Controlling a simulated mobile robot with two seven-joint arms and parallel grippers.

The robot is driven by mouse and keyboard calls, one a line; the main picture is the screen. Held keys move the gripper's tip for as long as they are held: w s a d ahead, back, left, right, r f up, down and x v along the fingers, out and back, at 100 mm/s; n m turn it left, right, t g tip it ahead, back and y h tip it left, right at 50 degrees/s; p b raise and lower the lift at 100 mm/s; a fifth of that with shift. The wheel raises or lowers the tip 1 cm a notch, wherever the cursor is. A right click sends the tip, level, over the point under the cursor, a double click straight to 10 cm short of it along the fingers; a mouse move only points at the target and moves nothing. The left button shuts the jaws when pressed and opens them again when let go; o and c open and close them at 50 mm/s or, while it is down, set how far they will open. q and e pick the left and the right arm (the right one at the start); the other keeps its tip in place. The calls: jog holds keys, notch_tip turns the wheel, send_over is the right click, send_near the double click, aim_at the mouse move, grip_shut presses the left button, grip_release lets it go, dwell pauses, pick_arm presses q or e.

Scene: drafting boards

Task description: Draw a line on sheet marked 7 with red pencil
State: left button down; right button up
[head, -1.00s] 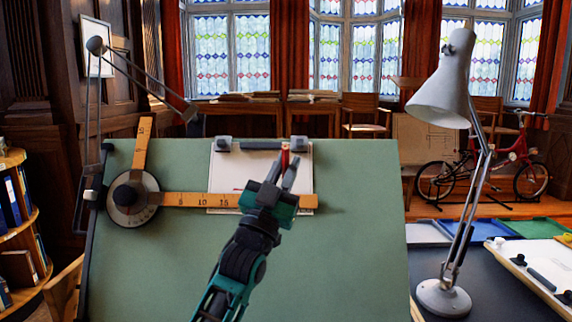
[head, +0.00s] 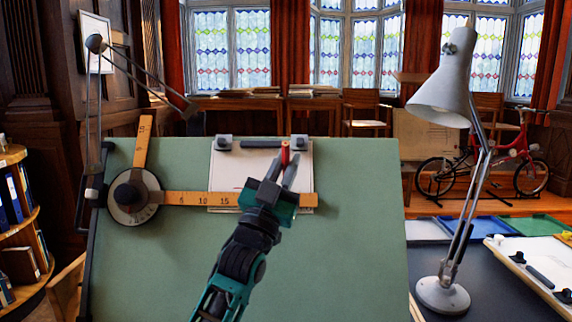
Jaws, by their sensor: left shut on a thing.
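A white sheet (head: 228,172) is held on the green drafting board (head: 170,265) by two dark clips at its top corners. No number can be read on it, and my gripper hides part of it. My left gripper (head: 280,170) is in front of the sheet's right half, shut on the red pencil (head: 285,153). The red end of the pencil shows between the fingertips; whether its tip touches the paper cannot be told. My right gripper is not in view.
A drafting machine with a round head (head: 134,196) and a wooden ruler (head: 190,198) crosses the sheet's lower part, behind my gripper. A grey lamp (head: 443,296) stands right of the board. Another board with a white sheet (head: 540,262) lies far right.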

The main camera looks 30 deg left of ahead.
aim_at(285, 141)
pick_arm(q)
jog(key=s+r+p, duration=0.1)
jog(key=r+p, duration=0.1)
jog(key=r, duration=0.1)
jog(key=shift+s+d, duration=0.35)
jog(key=shift+d, duration=0.05)
jog(key=shift+s+d+r+p, duration=0.2)
jog(key=shift+s+r+p, duration=0.2)
jog(key=shift+p, duration=0.2)
jog(key=shift+s+d+r+p, duration=0.15)
jog(key=shift+s+r+p, duration=0.1)
jog(key=shift+r+p, duration=0.3)
jog(key=shift+s+d+r, duration=0.1)
jog(key=shift+s+r, duration=0.05)
jog(key=shift+s, duration=0.15)
